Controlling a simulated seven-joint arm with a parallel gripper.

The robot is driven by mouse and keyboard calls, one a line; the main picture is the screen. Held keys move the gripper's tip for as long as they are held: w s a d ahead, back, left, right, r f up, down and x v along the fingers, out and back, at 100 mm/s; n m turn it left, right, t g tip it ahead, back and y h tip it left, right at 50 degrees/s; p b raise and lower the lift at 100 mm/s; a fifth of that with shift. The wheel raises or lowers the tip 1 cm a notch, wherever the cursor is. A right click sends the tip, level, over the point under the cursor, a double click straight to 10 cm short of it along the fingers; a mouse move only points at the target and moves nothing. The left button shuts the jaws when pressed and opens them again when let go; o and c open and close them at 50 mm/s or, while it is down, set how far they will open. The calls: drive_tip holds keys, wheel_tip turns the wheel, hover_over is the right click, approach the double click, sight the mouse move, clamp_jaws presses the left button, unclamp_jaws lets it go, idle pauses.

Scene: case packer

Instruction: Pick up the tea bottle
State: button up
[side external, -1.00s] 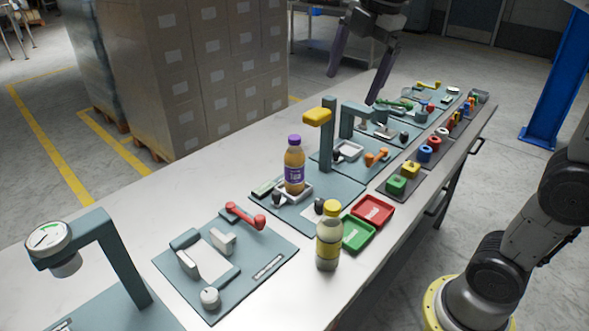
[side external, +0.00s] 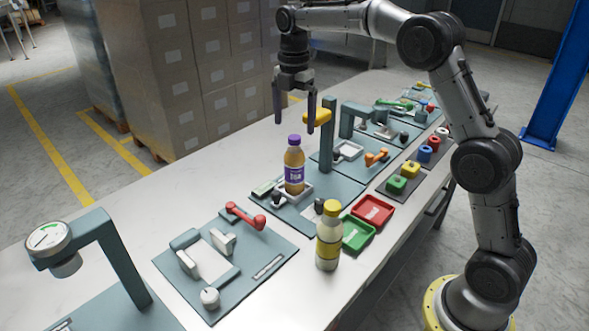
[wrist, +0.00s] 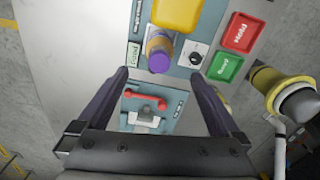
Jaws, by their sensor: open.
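Two bottles stand upright, and I cannot read which one is labelled tea. One bottle (side external: 295,172) has a purple cap, amber contents and a purple label. It stands in a small white tray on a teal board, and its purple cap shows in the wrist view (wrist: 159,62). The other bottle (side external: 329,240), with a yellow cap and yellow label, stands on the bare table at the front. My gripper (side external: 294,124) is open and empty, pointing down just above the purple-capped bottle. In the wrist view my gripper (wrist: 158,74) has its fingers spread wide, with the purple cap between and slightly beyond the tips.
A teal post with a yellow head (side external: 317,117) rises close behind the purple-capped bottle. A red tray (side external: 373,209) and a green tray (side external: 357,234) lie to its right. A board with a red-handled clamp (side external: 245,216) lies in front. The table's left side is clear.

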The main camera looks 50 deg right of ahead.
sight(294, 149)
drive_tip(key=f, duration=0.9)
drive_tip(key=shift+w+d+f, duration=0.1)
drive_tip(key=shift+d, duration=0.1)
clamp_jaws()
idle(0.3)
